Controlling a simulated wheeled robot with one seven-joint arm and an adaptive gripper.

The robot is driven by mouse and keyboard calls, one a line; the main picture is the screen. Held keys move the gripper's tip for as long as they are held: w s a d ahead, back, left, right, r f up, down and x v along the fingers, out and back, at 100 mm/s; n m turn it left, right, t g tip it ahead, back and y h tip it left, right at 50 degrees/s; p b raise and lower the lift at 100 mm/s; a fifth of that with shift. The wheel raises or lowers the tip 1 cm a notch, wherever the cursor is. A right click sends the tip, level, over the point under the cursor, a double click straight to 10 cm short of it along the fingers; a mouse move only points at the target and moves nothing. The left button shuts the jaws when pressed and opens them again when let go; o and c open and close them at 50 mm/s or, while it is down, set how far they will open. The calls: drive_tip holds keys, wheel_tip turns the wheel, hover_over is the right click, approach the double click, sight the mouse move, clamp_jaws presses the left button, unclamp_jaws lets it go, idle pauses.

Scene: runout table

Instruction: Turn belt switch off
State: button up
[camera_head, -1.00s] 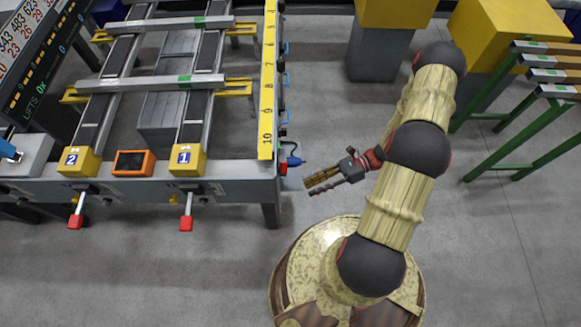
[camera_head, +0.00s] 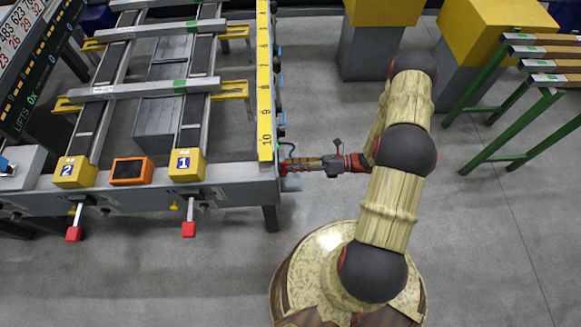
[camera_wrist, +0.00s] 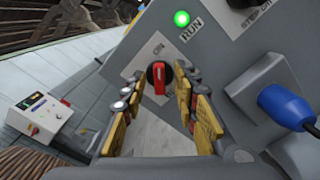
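The belt switch (camera_wrist: 158,82) is a rotary knob with a red handle on a black base, on a light plate marked "ON", in the wrist view. Its red handle points roughly up and down in the picture. My gripper (camera_wrist: 155,100) is open, with one yellow-padded finger on each side of the knob in the picture. I cannot tell whether either finger touches it. In the head view my gripper (camera_head: 298,165) is at the right end of the runout table (camera_head: 235,187), and the knob is not clearly visible there.
A green lamp (camera_wrist: 181,18) marked "RUN" is lit above the switch. A blue plug (camera_wrist: 287,107) sticks out of the panel to the right. A green-legged rack (camera_head: 507,120) is at right.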

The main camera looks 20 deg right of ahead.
drive_tip(key=shift+w+a, duration=0.15)
drive_tip(key=shift+a, duration=0.35)
drive_tip(key=shift+c, duration=0.2)
drive_tip(key=c, duration=0.7)
clamp_jaws()
